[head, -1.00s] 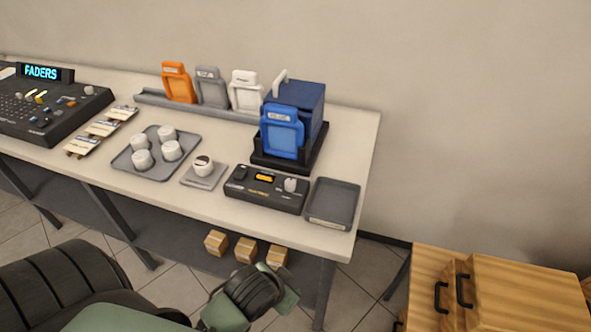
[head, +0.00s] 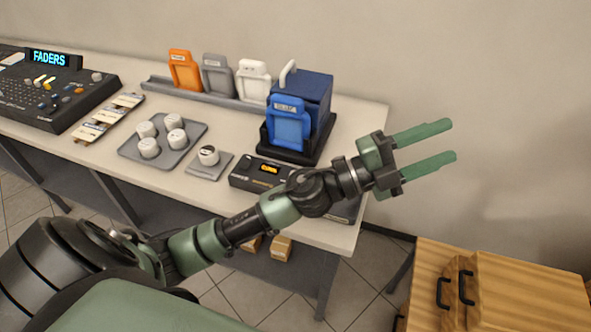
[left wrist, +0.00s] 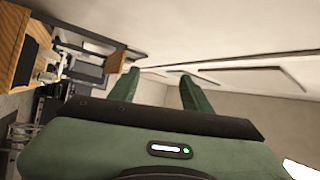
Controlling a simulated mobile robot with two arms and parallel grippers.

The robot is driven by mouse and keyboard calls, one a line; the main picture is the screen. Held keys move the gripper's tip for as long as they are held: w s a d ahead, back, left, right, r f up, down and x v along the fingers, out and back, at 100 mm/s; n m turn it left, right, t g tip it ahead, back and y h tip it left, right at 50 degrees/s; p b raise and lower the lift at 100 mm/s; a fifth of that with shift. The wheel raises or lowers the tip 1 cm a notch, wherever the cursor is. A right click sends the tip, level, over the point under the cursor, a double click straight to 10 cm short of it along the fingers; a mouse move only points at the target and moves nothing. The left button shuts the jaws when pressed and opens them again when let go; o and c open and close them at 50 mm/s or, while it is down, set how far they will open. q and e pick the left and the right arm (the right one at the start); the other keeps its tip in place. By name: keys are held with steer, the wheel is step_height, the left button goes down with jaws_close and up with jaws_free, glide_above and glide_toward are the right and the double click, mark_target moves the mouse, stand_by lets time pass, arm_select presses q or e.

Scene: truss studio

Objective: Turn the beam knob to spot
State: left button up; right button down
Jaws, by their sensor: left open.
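A black control box (head: 243,180) with a small lit orange display (head: 269,169) stands near the table's right front. My left forearm covers its right part, where a pale knob showed earlier. A white round knob-like piece with a black top (head: 208,155) sits on a small grey plate left of the box. No beam label or spot mark is readable. My left gripper (head: 453,141) is open and empty, right of the table and apart from the box. Its two green fingers also show spread in the left wrist view (left wrist: 160,72). My right gripper is not seen.
A blue case (head: 305,93) with a blue framed panel (head: 287,126) stands behind the box. A grey tray (head: 160,171) holds several white knobs. A console (head: 58,100) reading FADERS is at left. A wooden cabinet (head: 520,290) stands lower right.

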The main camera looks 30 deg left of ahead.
arm_select(q)
steer(key=s+d+f+m+g+h, duration=0.2)
steer(key=d+m+g, duration=0.1)
steer(key=m+g, duration=0.3)
steer(key=m+g+y, duration=0.5)
steer(key=g+y, duration=0.4)
steer(key=y, duration=0.9)
glide_above(295, 173)
steer(key=f, duration=1.3)
steer(key=shift+d+f, duration=0.4)
steer(key=shift+a, duration=0.4)
step_height(295, 173, down, 6)
steer(key=shift+f+p, duration=0.1)
steer(key=shift+p, duration=0.85)
steer(key=shift+f, duration=0.7)
